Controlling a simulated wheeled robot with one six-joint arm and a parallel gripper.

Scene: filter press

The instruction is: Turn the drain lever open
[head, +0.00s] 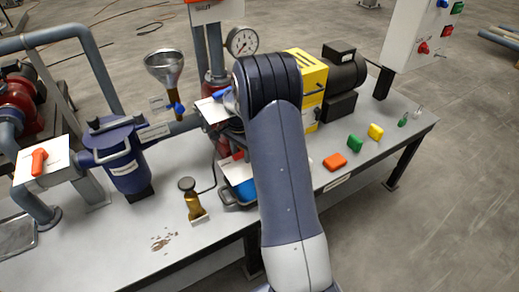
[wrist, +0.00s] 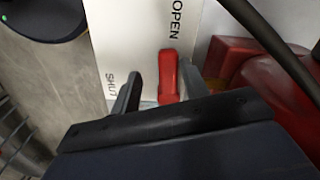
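The red drain lever (wrist: 168,76) is in the wrist view, in front of a white plate (wrist: 120,40) marked OPEN at the top and SHUT lower left. Its free end points up the picture, below the word OPEN. My gripper (wrist: 165,88) has its two dark fingers apart, one on each side of the lever. A gap shows on the left; on the right the finger is close to the lever, and I cannot tell if it touches. In the head view a small red piece that looks like this lever (head: 238,156) shows beside my arm; my gripper is hidden there.
A blue-filled tray (head: 226,198) sits on the bench below the lever area. A brass valve-like piece (head: 191,200), a blue strainer (head: 122,160) and a funnel (head: 165,70) stand to the left. Red pipework (wrist: 270,75) is close on the right in the wrist view.

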